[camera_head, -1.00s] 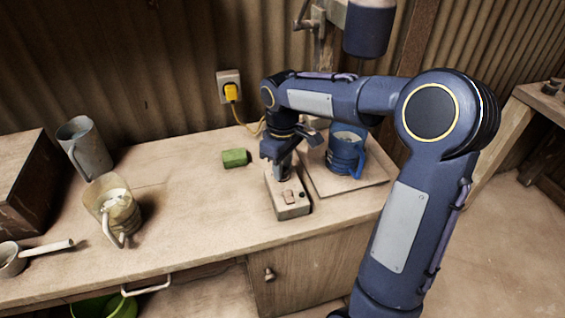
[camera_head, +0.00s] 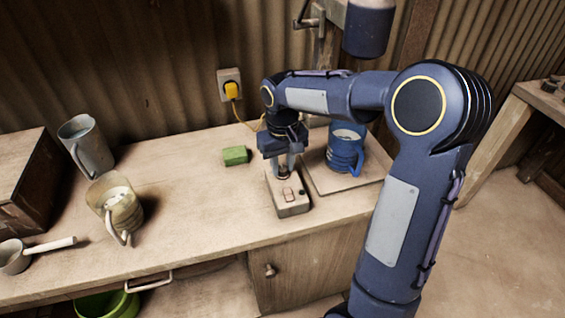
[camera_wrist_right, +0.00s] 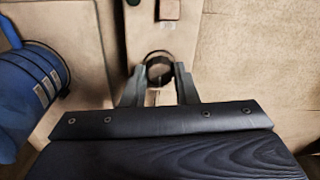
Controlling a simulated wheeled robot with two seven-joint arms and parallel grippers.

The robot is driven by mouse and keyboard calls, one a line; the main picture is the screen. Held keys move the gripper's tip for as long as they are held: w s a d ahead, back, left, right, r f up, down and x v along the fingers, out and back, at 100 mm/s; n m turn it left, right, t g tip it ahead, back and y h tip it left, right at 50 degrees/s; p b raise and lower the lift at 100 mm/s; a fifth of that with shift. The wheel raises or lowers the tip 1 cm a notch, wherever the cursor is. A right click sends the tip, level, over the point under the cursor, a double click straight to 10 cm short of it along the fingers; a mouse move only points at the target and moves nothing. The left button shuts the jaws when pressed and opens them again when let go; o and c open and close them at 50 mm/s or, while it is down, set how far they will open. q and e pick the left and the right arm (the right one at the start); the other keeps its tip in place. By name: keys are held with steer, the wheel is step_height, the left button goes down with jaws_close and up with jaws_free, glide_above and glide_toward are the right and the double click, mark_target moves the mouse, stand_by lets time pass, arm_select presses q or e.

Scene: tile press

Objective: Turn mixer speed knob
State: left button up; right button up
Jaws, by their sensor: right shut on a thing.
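The beige control box (camera_head: 291,209) sits on the workbench, with a small reddish switch (camera_head: 288,194) on its top. My right gripper (camera_head: 284,171) points down over the far part of this box. In the right wrist view its two fingers (camera_wrist_right: 160,78) are shut on a dark round knob (camera_wrist_right: 159,66), one finger on either side. The knob's markings cannot be read. The blue mixer head (camera_head: 370,27) hangs at the top, above a blue jug (camera_head: 342,153). My left gripper is not in view.
The blue jug stands on a square board (camera_head: 325,182) just right of the box. A green sponge (camera_head: 235,156) lies left of it. A yellow plug (camera_head: 232,90) is in the wall socket. Jugs (camera_head: 115,207) and a saucepan (camera_head: 14,257) stand at left.

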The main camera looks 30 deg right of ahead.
mark_target(282, 168)
stand_by(0.3)
steer(key=o, duration=1)
steer(key=shift+r, duration=0.1)
step_height(282, 168, up, 7)
steer(key=shift+r, duration=0.1)
steer(key=shift+r+p, duration=0.25)
steer(key=shift+p, duration=0.05)
